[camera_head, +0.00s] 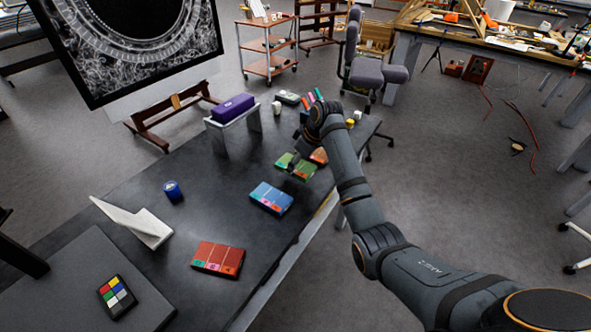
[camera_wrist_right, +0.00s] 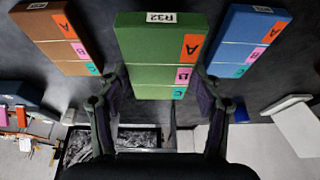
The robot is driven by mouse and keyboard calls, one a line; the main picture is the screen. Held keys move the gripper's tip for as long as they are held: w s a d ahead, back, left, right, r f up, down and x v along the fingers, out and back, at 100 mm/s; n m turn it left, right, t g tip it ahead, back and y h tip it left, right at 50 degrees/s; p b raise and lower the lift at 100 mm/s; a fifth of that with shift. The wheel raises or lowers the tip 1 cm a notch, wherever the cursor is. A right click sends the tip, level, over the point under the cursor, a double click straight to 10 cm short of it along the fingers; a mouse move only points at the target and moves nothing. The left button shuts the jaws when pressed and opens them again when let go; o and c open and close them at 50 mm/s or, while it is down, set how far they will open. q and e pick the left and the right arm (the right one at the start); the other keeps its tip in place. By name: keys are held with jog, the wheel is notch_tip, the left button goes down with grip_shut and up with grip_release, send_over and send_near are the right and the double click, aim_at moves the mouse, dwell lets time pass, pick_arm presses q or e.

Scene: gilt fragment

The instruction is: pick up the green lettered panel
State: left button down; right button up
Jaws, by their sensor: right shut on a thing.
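The green lettered panel (camera_head: 294,167) is at the far right part of the dark table in the head view. In the right wrist view the green panel (camera_wrist_right: 160,50) shows a white "R32" label and orange, pink and teal letter tabs. My right gripper (camera_wrist_right: 160,88) has one finger on each side of its lettered end and is shut on it. In the head view my right gripper (camera_head: 298,161) is over the panel and partly covers it. I cannot tell whether the panel is clear of the table. My left gripper is not in view.
A blue panel (camera_head: 270,197) and an orange-brown panel (camera_head: 319,156) lie on either side. A red panel (camera_head: 218,258), blue cup (camera_head: 172,190), white angled stand (camera_head: 140,224) and color chart (camera_head: 117,296) are nearer. A purple box (camera_head: 233,108) sits on a raised stand behind.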

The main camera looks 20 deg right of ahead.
jog(key=s+r+p, duration=0.3)
jog(key=s+r, duration=0.5)
jog(key=s, duration=0.4)
jog(key=shift+a+p, duration=0.25)
jog(key=shift+p, duration=0.05)
